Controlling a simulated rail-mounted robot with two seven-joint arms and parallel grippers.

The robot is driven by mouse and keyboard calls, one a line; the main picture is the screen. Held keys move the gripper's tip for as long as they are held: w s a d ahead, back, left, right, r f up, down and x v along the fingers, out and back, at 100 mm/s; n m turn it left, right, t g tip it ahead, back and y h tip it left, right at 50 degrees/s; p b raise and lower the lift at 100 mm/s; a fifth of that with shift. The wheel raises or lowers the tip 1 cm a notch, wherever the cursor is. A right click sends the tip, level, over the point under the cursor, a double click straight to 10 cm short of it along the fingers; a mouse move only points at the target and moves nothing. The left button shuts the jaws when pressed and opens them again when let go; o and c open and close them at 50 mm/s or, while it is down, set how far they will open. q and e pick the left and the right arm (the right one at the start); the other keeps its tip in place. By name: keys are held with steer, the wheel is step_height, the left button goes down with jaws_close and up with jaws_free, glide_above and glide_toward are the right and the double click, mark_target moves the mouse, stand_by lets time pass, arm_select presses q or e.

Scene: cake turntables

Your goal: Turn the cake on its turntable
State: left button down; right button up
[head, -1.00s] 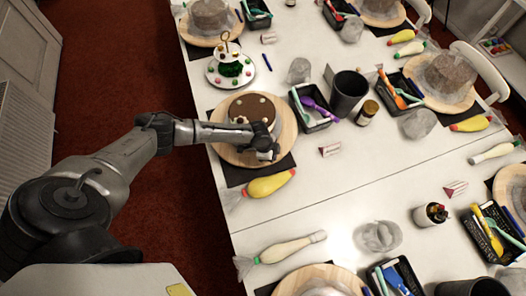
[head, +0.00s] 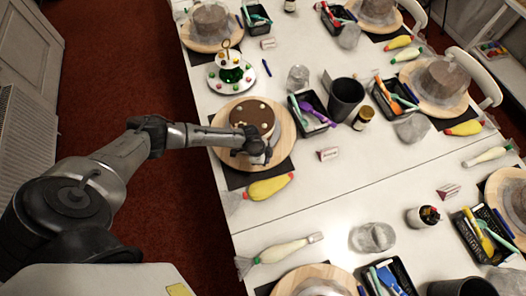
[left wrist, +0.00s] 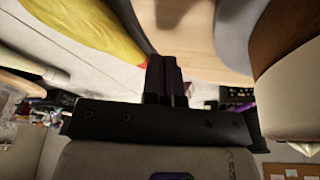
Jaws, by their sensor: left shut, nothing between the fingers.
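The cake (head: 250,113) has a brown top with small pale dots and stands on a round wooden turntable (head: 284,132) over a dark mat. My left gripper (head: 261,158) is over the turntable's near part, at the near side of the cake, with its arm coming in from the left. In the left wrist view its fingers (left wrist: 166,80) are together with nothing between them. The cake's side (left wrist: 290,95) shows at the right there, and the wooden turntable (left wrist: 190,35) shows behind the fingers. I cannot tell whether the fingers touch the wood. My right gripper is not in view.
A yellow piping bag (head: 268,186) lies just in front of the turntable. A tiered stand (head: 231,72) is behind it. A tool tray (head: 312,117) and black cup (head: 345,95) stand to the right. White table is bare around the small card (head: 328,154).

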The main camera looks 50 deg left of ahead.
arm_select(q)
steer(key=s, duration=0.1)
steer(key=s+a+p, duration=0.1)
steer(key=s, duration=0.1)
steer(key=s+a+p, duration=0.1)
steer(key=s, duration=0.1)
steer(key=shift+s+a+r, duration=0.2)
steer(key=shift+a, duration=0.05)
steer(key=shift+s+a+f, duration=0.1)
steer(key=shift+s+a, duration=0.2)
steer(key=shift+s, duration=0.25)
steer(key=shift+s+a+f, duration=0.1)
steer(key=shift+s+a, duration=0.05)
steer(key=shift+a, duration=0.15)
steer(key=s+a+b, duration=0.1)
steer(key=a, duration=0.2)
steer(key=s+a+b, duration=0.1)
steer(key=a, duration=0.1)
steer(key=a+b, duration=0.1)
steer(key=a, duration=0.2)
steer(key=shift+s+a, duration=0.35)
steer(key=shift+s, duration=0.05)
steer(key=shift+a, duration=0.15)
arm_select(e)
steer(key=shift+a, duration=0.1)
arm_select(q)
steer(key=shift+f, duration=0.1)
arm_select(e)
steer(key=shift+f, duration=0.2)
